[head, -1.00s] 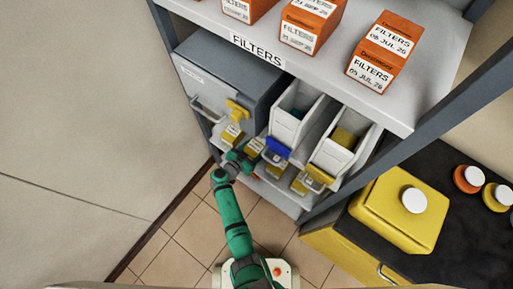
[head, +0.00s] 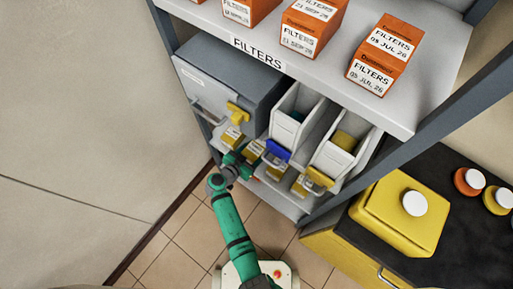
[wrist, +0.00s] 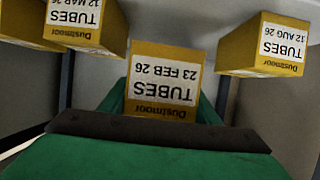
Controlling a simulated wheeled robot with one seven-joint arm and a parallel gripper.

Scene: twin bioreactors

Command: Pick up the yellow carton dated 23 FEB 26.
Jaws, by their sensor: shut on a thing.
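The yellow carton labelled TUBES 23 FEB 26 (wrist: 164,80) is in the middle of the wrist view, its label upside down. My gripper (wrist: 163,104) is shut on it, with a green finger on each side. In the head view my green gripper (head: 243,160) is at the front of the lower shelf, with the carton (head: 254,149) at its tip. I cannot tell whether the carton is clear of the shelf. A carton dated 12 AUG 26 (wrist: 272,45) is on the right in the wrist view, and one dated 12 MAR 26 (wrist: 82,20) is on the left.
Other yellow cartons (head: 231,136) stand along the lower shelf (head: 285,202). Orange FILTERS boxes (head: 380,55) sit on the upper shelf. A yellow container (head: 400,225) is at right.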

